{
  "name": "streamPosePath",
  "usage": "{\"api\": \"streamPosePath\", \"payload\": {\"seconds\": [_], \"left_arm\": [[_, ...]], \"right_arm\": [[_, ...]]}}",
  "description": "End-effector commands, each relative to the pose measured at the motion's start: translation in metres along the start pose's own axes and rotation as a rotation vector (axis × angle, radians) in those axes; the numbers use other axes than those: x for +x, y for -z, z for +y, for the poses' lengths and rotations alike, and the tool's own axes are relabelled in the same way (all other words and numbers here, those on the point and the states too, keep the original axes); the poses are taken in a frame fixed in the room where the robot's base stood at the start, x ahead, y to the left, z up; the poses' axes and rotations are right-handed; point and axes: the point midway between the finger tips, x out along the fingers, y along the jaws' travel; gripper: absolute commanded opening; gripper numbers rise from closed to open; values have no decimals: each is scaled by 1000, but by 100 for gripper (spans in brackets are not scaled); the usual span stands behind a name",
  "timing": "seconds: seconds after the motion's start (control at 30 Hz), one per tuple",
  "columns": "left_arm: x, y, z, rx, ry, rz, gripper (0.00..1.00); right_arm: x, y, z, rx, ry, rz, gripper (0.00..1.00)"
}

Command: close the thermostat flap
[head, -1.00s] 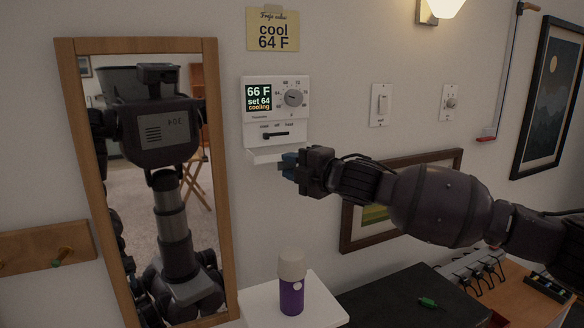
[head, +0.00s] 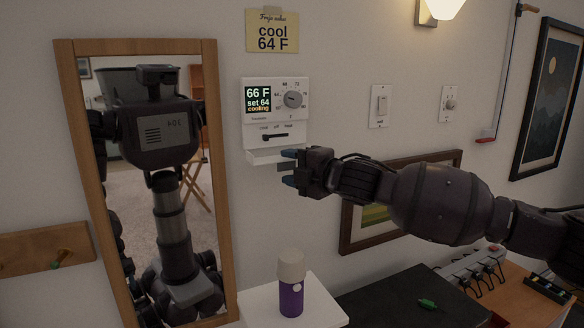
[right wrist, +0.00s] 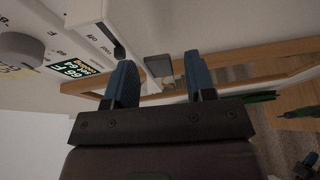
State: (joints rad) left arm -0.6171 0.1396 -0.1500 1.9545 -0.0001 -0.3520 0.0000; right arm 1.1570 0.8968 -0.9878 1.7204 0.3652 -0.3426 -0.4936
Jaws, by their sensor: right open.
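The white thermostat (head: 290,100) hangs on the wall, reading 66 F, set 64, cooling. Its flap (head: 268,157) is down at the bottom and sticks out like a ledge, leaving the switch row uncovered. My right gripper (head: 288,167) is just below and right of the flap, with its blue fingers apart and nothing gripped. My left gripper is not in view.
A wood-framed mirror (head: 67,150) stands left of the thermostat. A purple bottle (head: 291,295) is on a white surface (head: 250,315) below. A framed picture (head: 350,225) hangs behind my right arm. Light switches (head: 380,105) are to the right.

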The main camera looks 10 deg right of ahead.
Motion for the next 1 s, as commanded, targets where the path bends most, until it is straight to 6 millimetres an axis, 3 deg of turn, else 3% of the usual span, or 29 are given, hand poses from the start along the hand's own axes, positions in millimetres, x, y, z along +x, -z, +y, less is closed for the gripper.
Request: {"api": "streamPosePath", "payload": {"seconds": [0.17, 0.7, 1.0], "left_arm": [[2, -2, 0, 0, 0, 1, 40], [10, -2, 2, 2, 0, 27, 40], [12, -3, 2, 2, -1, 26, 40]], "right_arm": [[-12, -1, 0, -1, -1, -2, 50], [-96, -1, -1, 0, 0, -2, 50], [-108, 0, 0, 0, 0, 0, 50]]}}
